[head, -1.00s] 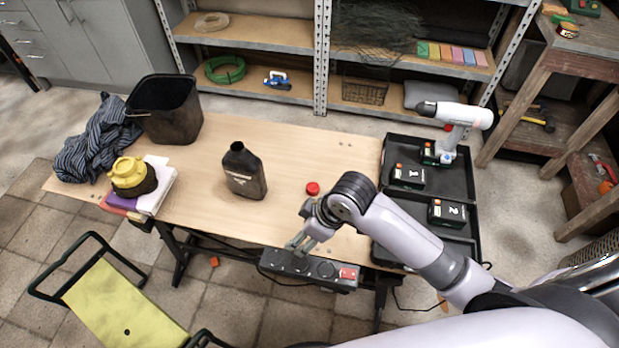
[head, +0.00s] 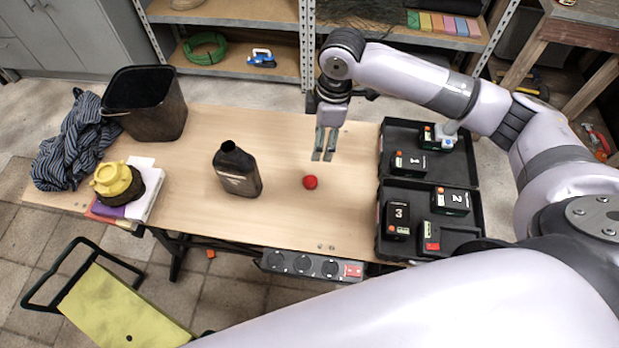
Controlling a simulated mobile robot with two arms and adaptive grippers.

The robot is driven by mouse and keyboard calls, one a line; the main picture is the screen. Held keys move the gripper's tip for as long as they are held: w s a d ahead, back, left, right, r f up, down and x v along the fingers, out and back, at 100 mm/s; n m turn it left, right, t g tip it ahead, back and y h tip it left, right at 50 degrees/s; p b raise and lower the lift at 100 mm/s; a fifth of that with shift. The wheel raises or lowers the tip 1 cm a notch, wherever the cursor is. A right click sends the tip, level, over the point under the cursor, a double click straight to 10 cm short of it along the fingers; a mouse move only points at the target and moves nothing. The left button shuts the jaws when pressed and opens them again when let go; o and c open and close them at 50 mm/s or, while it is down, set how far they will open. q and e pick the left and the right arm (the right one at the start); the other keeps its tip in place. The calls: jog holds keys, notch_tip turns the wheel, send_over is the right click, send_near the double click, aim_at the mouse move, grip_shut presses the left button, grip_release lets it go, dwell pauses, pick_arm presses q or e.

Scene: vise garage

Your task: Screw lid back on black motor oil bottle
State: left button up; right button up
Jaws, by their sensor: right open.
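The black motor oil bottle (head: 238,172) stands upright on the wooden table, its neck open with no lid on it. The small red lid (head: 310,182) lies on the tabletop to the right of the bottle. My right gripper (head: 322,157) points down above the table, just behind and slightly right of the lid. Its fingers are slightly apart and nothing shows between them. My left gripper is out of view.
A black bin (head: 147,108), a striped cloth (head: 72,150) and a yellow-topped container (head: 117,182) on books crowd the table's left end. A black tray (head: 385,160) with numbered battery packs lies at the right. The wooden table (head: 285,225) is clear in front of the lid.

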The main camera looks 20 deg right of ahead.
jog(key=shift+f, duration=0.1)
send_over(311, 180)
jog(key=f, duration=0.8)
jog(key=f+p, duration=0.1)
jog(key=f, duration=0.3)
jog(key=shift+s+d, duration=0.25)
jog(key=f, duration=0.5)
jog(key=shift+w+a+f+p, duration=0.1)
jog(key=shift+w+a+p, duration=0.1)
jog(key=shift+a+p, duration=0.1)
jog(key=shift+c, duration=0.3)
jog(key=c, duration=0.7)
